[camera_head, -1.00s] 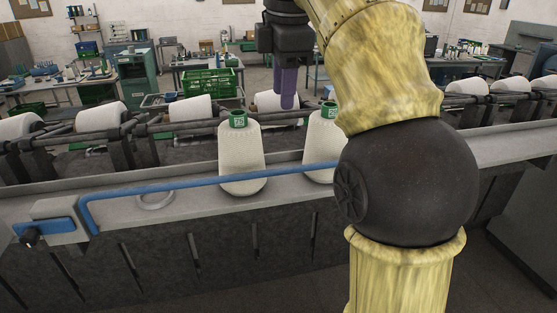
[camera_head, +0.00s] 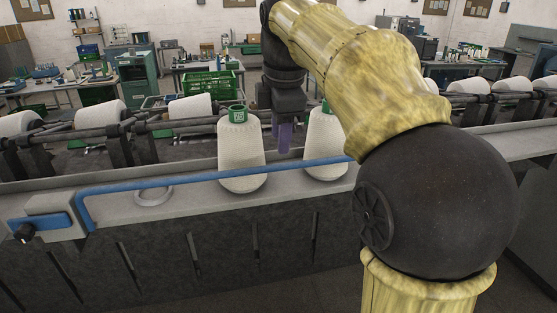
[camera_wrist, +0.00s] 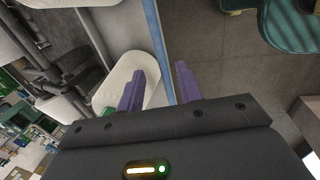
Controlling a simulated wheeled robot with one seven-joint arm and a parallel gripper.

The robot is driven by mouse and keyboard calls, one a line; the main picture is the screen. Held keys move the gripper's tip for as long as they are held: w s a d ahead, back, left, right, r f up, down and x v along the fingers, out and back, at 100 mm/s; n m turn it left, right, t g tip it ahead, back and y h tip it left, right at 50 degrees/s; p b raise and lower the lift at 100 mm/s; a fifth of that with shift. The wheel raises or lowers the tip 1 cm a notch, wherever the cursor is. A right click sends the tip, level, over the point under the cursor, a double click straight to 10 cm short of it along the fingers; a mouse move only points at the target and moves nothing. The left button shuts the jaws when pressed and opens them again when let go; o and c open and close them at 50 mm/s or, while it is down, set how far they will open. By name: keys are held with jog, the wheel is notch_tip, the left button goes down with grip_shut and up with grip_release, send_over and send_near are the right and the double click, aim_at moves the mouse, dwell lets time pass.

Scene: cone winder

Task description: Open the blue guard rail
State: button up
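The blue guard rail (camera_head: 215,177) runs along the front of the machine's grey shelf, in front of two white yarn cones. Its left end bends down to a grey block with a blue plate (camera_head: 40,222) and a dark knob. My gripper (camera_head: 284,150) points down between the two cones, above and behind the rail, not touching it as far as I can tell. The blue rail (camera_wrist: 160,55) shows beyond the fingertips. The rail's right end is hidden behind my arm.
The left cone (camera_head: 241,150) and right cone (camera_head: 325,145) stand upright on the shelf, close on both sides of my gripper. An empty ring (camera_head: 153,196) lies at the left. A row of winding spindles with cones (camera_head: 190,107) runs behind. A green crate (camera_head: 207,83) stands farther back.

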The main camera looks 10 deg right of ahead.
aim_at(279, 165)
jog(key=f, duration=0.3)
jog(key=w+f, duration=0.1)
jog(key=f, duration=0.2)
jog(key=shift+w+f, duration=0.15)
jog(key=shift+f, duration=0.1)
grip_shut()
